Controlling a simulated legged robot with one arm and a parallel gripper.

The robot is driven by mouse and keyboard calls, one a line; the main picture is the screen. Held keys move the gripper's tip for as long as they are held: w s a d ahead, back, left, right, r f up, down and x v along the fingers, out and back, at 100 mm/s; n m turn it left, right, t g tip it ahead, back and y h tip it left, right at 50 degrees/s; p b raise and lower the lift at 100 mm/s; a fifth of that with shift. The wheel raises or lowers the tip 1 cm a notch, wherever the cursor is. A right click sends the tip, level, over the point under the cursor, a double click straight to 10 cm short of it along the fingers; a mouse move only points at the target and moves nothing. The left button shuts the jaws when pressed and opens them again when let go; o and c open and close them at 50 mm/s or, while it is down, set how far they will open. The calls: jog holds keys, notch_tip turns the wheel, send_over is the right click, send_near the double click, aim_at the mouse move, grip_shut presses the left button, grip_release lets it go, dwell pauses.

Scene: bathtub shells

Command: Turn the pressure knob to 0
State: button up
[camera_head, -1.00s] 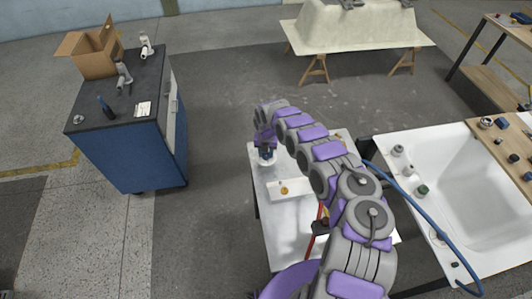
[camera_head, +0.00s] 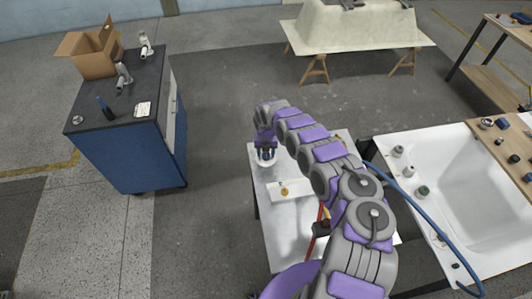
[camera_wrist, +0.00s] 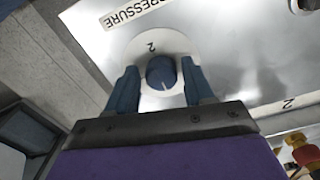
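The pressure knob is a small dark blue knob (camera_wrist: 161,73) with a white pointer line, on a round white dial (camera_wrist: 150,46) marked "2". A "PRESSURE" label (camera_wrist: 140,10) is beside the dial. My gripper (camera_wrist: 160,84) has its two blue fingers on either side of the knob, with small gaps showing, so it looks open around it. In the head view my gripper (camera_head: 266,152) points down over the dial at the far left corner of the light metal panel (camera_head: 290,228). The knob itself is mostly hidden there.
A white bathtub (camera_head: 470,195) stands at the right with a blue hose (camera_head: 425,210) along it. A blue cabinet (camera_head: 135,150) with tools and a cardboard box (camera_head: 90,52) stands at the left. Bare floor lies between cabinet and panel.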

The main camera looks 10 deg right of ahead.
aim_at(266, 154)
jog(key=shift+o, duration=0.8)
jog(key=shift+s, duration=0.15)
notch_tip(266, 154, up, 17)
jog(key=shift+r, duration=0.15)
